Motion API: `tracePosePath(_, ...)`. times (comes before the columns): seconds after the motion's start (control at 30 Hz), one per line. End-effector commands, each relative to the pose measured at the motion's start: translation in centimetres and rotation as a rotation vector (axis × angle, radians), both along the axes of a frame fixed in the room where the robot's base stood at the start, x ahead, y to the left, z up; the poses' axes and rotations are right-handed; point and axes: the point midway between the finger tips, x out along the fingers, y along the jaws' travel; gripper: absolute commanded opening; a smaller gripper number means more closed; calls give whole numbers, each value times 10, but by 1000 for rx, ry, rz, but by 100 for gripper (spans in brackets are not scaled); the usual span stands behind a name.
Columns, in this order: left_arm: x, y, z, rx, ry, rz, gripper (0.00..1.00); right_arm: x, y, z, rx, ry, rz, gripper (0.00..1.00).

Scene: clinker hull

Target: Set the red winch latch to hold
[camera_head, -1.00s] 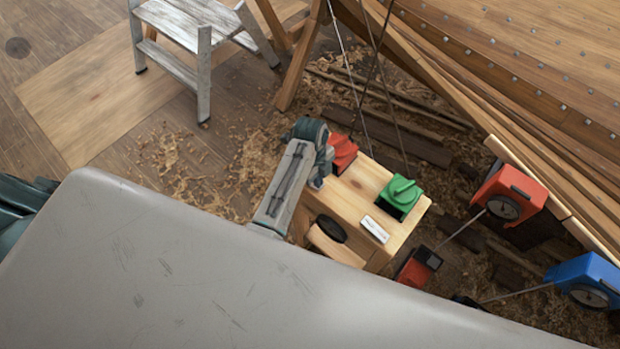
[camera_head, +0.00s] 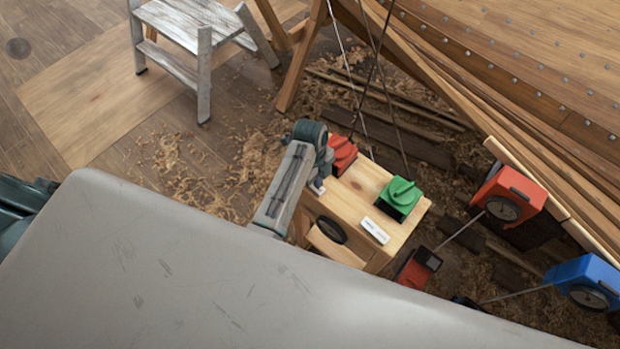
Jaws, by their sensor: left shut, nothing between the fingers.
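A red winch latch part (camera_head: 342,153) sits at the far left corner of a wooden box (camera_head: 365,190), partly hidden behind my left wrist. A green one (camera_head: 400,195) sits on the same box top to its right. My left gripper (camera_head: 318,187) is shut and empty, just left of and below the red part, by the box's left edge. I cannot tell whether it touches the red part or the box. The setting of the red latch cannot be read from here. My right gripper is not in view.
A red unit (camera_head: 510,195) and a blue unit (camera_head: 587,281) with rods stand right, by the hull (camera_head: 540,60). Thin lines hang above the box. A step stool (camera_head: 190,30) stands back left.

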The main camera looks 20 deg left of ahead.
Motion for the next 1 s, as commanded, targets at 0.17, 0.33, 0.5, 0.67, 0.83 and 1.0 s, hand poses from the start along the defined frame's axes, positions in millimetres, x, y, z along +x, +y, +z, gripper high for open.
tracePosePath(0.17, 0, 0, 17, 0, -1, 0, 0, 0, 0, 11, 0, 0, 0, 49)
tracePosePath(0.33, 0, 0, 29, -1, -1, 0, 0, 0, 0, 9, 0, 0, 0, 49)
tracePosePath(0.5, 1, -1, 43, -1, -1, 0, 0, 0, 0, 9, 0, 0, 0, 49)
tracePosePath(0.67, 0, -1, 54, -1, -1, 0, 0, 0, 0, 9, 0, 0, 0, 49)
tracePosePath(0.83, 0, 0, 59, -1, -1, 0, 0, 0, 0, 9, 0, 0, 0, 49)
tracePosePath(1.0, 0, 0, 59, -1, 0, 0, 0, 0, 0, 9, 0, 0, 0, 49)
